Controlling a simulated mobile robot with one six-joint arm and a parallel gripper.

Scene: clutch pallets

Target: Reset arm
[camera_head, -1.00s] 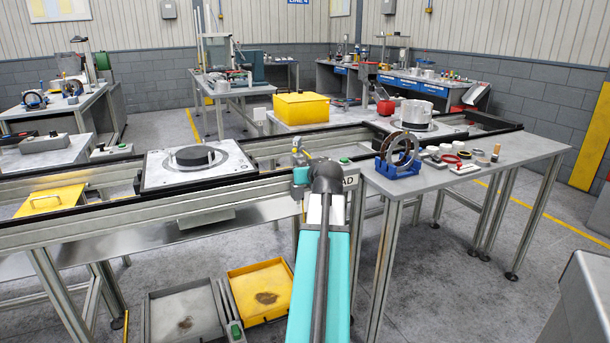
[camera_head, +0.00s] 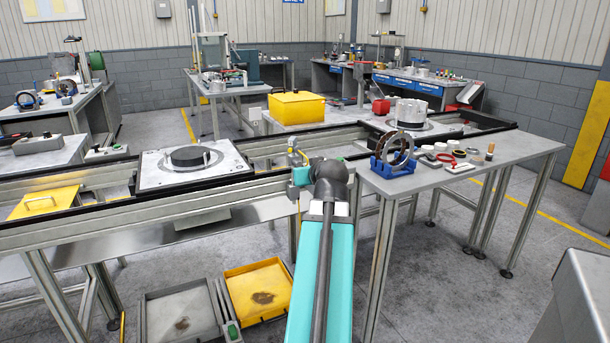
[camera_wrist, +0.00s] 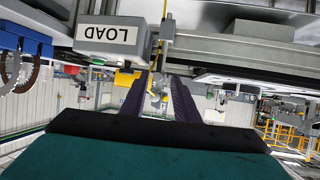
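My arm reaches forward in the head view, its teal link ending at a round grey joint near the conveyor's front rail. In the wrist view my gripper (camera_wrist: 158,98) shows as two dark jaws set apart, with nothing visibly held. A metal fitting with yellow parts (camera_wrist: 156,90) shows in the gap, seemingly beyond the jaws. A grey box lettered LOAD (camera_wrist: 112,38) appears upside down above the jaws in the wrist view.
A conveyor carries a pallet with a dark disc (camera_head: 193,157) and another pallet with a white part (camera_head: 412,112). A blue stand with rings (camera_head: 393,164) sits on the right table (camera_head: 440,182). A yellow box (camera_head: 297,107) stands behind. A yellow tray (camera_head: 258,291) and a grey tray (camera_head: 182,316) lie below.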

